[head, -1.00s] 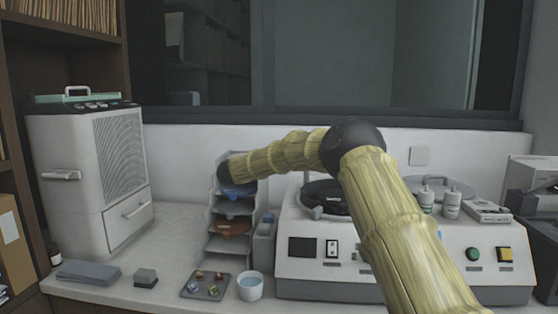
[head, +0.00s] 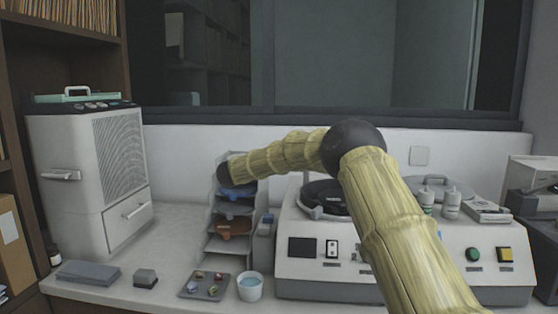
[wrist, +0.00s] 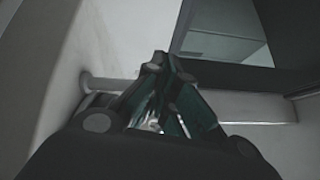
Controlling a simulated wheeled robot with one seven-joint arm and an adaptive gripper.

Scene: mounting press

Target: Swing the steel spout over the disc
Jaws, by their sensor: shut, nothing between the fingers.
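A black round disc (head: 325,192) sits in the left well of the white polishing machine, partly hidden by my arm. A small light-grey piece (head: 317,213) at the front-left rim of that well may be the steel spout; I cannot tell for certain. My arm arches over the machine and ends at the left, in front of the rack. My gripper is not clear in the head view. In the wrist view my gripper (wrist: 165,60) has its teal fingers closed together, with nothing seen between them. A grey horizontal bar (wrist: 235,107) lies beyond the fingers; I cannot tell what it is.
A rack (head: 223,245) with blue and orange discs stands left of the machine. A white cup (head: 250,287) and a grey tray (head: 203,286) are in front. Two bottles (head: 451,205) stand on the machine's right. A white cabinet (head: 95,180) is at far left.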

